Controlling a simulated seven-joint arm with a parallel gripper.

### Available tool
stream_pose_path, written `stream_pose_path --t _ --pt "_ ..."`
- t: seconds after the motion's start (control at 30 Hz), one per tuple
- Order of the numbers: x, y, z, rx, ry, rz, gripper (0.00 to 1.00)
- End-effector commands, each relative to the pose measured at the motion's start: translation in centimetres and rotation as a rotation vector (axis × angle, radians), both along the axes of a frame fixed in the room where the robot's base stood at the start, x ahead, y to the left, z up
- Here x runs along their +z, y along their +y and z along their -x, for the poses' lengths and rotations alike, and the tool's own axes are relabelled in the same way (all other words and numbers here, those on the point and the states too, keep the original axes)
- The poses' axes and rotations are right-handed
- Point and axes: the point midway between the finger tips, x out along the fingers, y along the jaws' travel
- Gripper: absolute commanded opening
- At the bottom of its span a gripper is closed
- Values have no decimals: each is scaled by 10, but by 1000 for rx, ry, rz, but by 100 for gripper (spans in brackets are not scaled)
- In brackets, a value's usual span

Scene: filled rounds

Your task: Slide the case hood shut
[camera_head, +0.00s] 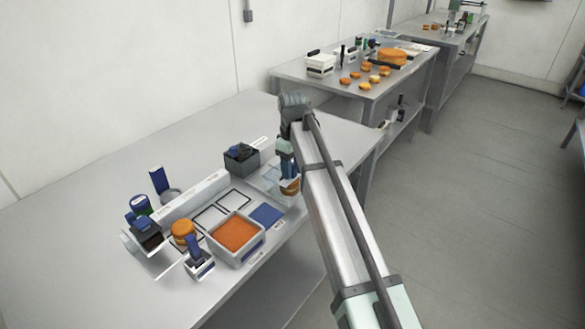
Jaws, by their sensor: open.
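A pale, clear-looking case (268,173) sits on the near table, just left of my gripper. It is small and partly hidden by my arm, so I cannot tell where its hood stands. My gripper (288,182) points down at the case's right side, with its jaws open. An orange filled round (290,187) shows right at the fingertips. I cannot tell whether it lies inside the case or whether the fingers touch it or the hood.
An orange-filled tray (261,239), a blue mat (266,214) and black-framed white mats (208,217) lie to the left. A dark grey bin (241,160) stands behind the case. A long pale block (190,196) runs behind the mats. The table's back left (110,170) is clear.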

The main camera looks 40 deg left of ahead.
Motion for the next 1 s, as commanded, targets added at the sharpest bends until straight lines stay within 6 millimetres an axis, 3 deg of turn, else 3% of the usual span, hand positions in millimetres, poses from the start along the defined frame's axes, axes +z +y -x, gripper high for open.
stream_pose_path --t 0.43,0.93,1.0 --pt "-7 0 0 0 0 0 48" --pt "-7 0 0 0 0 0 0" --pt "-7 0 0 0 0 0 0"
